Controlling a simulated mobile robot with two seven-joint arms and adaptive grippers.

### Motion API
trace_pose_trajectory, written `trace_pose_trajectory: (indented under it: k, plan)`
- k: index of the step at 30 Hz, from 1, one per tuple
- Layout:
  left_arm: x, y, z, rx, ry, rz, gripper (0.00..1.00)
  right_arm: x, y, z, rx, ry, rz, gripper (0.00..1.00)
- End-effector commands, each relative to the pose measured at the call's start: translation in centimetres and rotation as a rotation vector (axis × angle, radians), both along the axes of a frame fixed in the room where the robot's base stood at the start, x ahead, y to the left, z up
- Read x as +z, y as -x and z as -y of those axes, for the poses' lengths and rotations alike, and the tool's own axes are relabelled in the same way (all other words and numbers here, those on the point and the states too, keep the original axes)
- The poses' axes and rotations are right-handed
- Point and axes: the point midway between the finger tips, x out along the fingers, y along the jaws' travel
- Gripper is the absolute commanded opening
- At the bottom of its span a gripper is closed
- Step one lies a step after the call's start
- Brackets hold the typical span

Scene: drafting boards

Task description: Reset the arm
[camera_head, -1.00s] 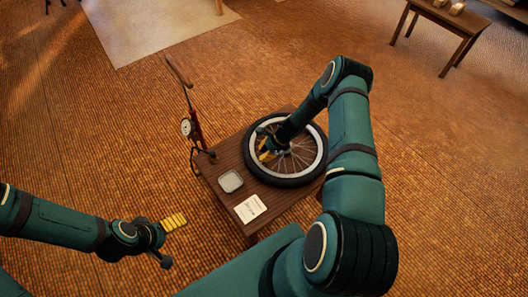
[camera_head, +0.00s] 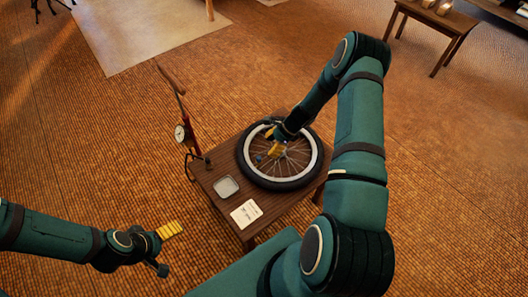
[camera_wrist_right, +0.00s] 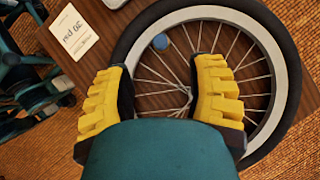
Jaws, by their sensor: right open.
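My right gripper (camera_head: 273,139) is open with its yellow fingers over the spokes of a bicycle wheel (camera_head: 242,163). The wheel lies flat on a small wooden table. In the right wrist view the spread fingers of the right gripper (camera_wrist_right: 160,78) have nothing between them but the view of the wheel's hub and spokes. A small blue round piece (camera_wrist_right: 160,42) shows inside the rim, beyond the fingertips. My left gripper (camera_head: 168,248) is at the lower left, over the floor and away from the table; its jaw opening is unclear.
Another table (camera_head: 455,25) stands far right. The floor between is clear.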

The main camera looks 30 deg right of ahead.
Motion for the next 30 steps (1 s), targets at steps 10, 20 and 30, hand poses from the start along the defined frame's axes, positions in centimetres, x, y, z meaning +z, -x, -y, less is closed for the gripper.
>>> trace_pose_trajectory:
  k: [10,20,30]
  plan:
    - [0.0,0.0,0.0,0.0,0.0,0.0,1.0,2.3,0.7,1.3,-0.001,0.001,-0.001,0.55]
    - [0.0,-0.3,0.0,0.001,-0.001,0.006,1.0,2.1,1.3,-1.4,0.118,0.045,0.012,0.55]
    - [0.0,-0.2,0.0,0.001,-0.001,0.006,1.0,3.3,7.2,-15.9,0.971,0.335,0.258,0.55]
